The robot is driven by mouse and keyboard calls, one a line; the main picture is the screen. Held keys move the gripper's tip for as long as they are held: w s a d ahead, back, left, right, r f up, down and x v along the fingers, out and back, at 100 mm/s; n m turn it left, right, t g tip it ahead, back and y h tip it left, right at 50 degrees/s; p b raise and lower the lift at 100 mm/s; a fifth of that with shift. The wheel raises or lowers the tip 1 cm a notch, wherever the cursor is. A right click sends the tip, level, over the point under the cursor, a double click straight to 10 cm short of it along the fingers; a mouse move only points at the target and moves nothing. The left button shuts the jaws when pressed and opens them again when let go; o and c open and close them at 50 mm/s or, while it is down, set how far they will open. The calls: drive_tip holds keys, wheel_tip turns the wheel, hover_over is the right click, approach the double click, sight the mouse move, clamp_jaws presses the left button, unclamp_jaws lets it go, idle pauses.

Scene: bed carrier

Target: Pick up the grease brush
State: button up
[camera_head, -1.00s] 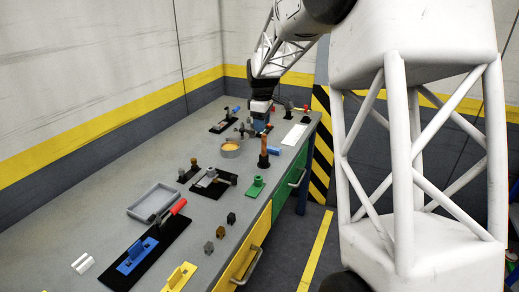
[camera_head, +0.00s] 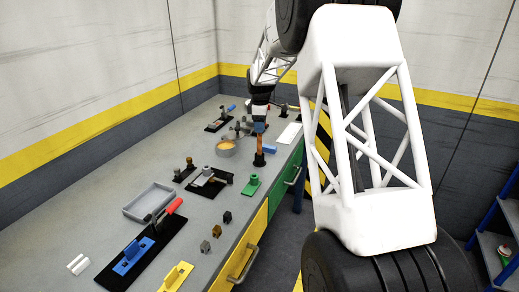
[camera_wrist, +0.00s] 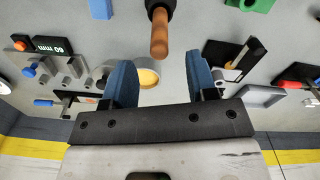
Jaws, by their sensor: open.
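The grease brush appears to be the upright orange-brown handle (camera_head: 259,143) in a round black base near the bench's front edge. In the wrist view its handle (camera_wrist: 160,36) points towards me, centred between the fingers sideways but beyond their tips in the picture. My gripper (camera_head: 259,126) is just above the handle's top in the head view, and it looks empty. Its two blue fingers stand wide apart in the wrist view (camera_wrist: 161,76). I cannot tell whether the fingertips overlap the handle's end in height.
A grey round pot (camera_head: 227,151) with orange-yellow contents stands left of the brush. A blue block (camera_head: 269,149) lies close on its right, and a green piece (camera_head: 251,186) stands nearer. A grey tray (camera_head: 151,201) and black tool boards lie further left.

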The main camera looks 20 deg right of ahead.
sight(260, 140)
drive_tip(key=shift+f, duration=1.25)
drive_tip(key=shift+w+f, duration=0.1)
drive_tip(key=shift+f, duration=2.5)
clamp_jaws()
